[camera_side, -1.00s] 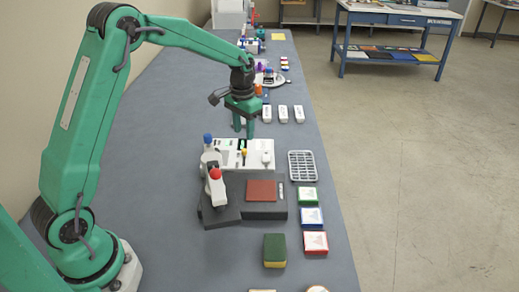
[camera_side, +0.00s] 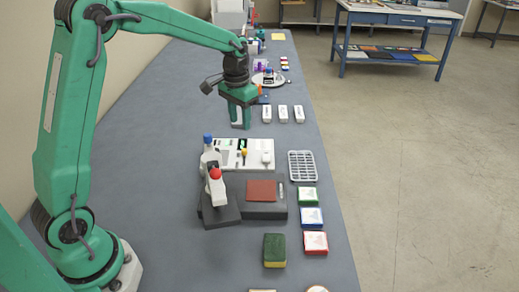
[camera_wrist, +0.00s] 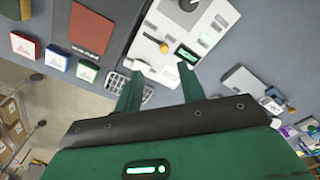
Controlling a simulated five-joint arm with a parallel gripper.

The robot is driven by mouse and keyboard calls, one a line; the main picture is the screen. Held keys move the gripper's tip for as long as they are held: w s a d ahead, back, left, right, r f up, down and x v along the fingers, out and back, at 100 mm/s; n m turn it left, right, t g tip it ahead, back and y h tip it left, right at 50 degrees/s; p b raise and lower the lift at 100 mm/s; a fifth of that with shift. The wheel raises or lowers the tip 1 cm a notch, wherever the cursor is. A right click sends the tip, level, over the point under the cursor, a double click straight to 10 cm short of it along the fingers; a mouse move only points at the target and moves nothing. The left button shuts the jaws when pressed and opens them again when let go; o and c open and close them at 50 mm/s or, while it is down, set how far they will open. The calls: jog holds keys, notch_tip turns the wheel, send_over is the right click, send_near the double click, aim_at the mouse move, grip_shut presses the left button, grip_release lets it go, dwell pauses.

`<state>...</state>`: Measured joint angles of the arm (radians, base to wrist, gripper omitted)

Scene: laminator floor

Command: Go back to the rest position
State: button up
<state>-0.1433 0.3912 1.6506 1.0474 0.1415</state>
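My green gripper (camera_side: 241,124) hangs in the air above the bench, pointing down, over the far edge of the white control panel (camera_side: 247,146) in the side view. In the wrist view its two fingers (camera_wrist: 160,68) stand apart, with nothing held between them. The white panel (camera_wrist: 172,45), with a yellow-topped knob and a small lit display, shows beyond the fingertips, and the gripper appears clear of it.
A wire rack (camera_side: 302,166), several coloured boxes and a sponge (camera_side: 274,251) line the right edge. White blocks (camera_side: 283,114) lie beyond. The bench's left side is clear.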

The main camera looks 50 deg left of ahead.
jog(key=s+d+r+t, duration=0.2)
jog(key=s+d+r, duration=0.2)
jog(key=s+r, duration=0.6)
jog(key=s+d+f+t, duration=0.1)
jog(key=s+d+t, duration=0.2)
jog(key=s, duration=1.2)
jog(key=shift+s+f, duration=0.2)
jog(key=shift+f, duration=0.05)
